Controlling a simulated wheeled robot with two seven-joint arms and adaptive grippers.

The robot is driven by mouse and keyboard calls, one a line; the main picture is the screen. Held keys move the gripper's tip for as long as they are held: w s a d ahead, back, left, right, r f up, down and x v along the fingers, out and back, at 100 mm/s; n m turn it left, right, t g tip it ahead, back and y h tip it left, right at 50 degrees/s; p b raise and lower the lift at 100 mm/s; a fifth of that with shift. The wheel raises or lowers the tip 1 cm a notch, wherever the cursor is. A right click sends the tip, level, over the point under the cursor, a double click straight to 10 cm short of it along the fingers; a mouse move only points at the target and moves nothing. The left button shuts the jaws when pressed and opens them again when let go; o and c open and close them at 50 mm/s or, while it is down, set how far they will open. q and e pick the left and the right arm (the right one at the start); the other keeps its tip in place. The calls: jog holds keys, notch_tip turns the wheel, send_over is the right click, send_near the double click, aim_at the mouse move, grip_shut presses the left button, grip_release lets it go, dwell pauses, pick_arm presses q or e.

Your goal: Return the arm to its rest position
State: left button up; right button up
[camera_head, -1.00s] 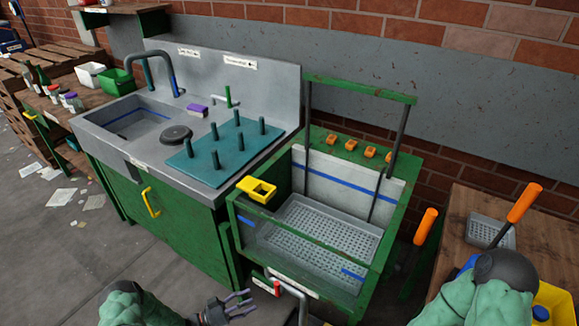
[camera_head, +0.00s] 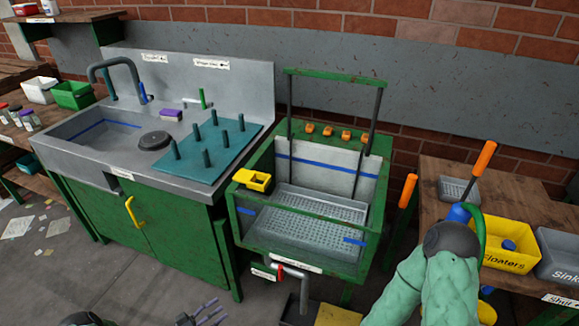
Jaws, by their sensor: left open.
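My left gripper (camera_head: 204,314) shows at the bottom edge, left of centre, with its purple-grey fingers apart and nothing seen between them. It is low, in front of the green sink cabinet (camera_head: 172,235) and apart from it. Most of the left arm is outside the view. My right arm (camera_head: 425,285), green with a dark round joint, rises at the lower right in front of the wooden table. I see no fingers of the right gripper.
A wash station (camera_head: 305,262) with a grated basin stands at centre. The steel sink (camera_head: 100,135) and teal peg mat (camera_head: 210,152) are to its left. A yellow Floaters bin (camera_head: 510,258) and grey bin (camera_head: 560,270) are on the right table.

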pick_arm(q)
jog(key=w+d+r+n+g+y+p, duration=0.1)
jog(key=w+d+n+g+y+p, duration=0.1)
jog(key=w+d+n+y+p, duration=0.45)
jog(key=s+d+r+n+g+y, duration=0.1)
jog(key=s+d+n+g, duration=0.1)
jog(key=s, duration=0.5)
jog(key=s+d+r+n+g+y, duration=0.2)
jog(key=s+d+g, duration=0.2)
jog(key=s, duration=0.4)
jog(key=s+d+r+n+g+y, duration=0.1)
jog(key=s+d+n+g, duration=0.1)
jog(key=s, duration=0.6)
jog(key=shift+s+d+r+g+y+p, duration=0.25)
jog(key=shift+d+r+g+y+p, duration=0.15)
jog(key=shift+g, duration=0.4)
jog(key=shift+d+f, duration=0.1)
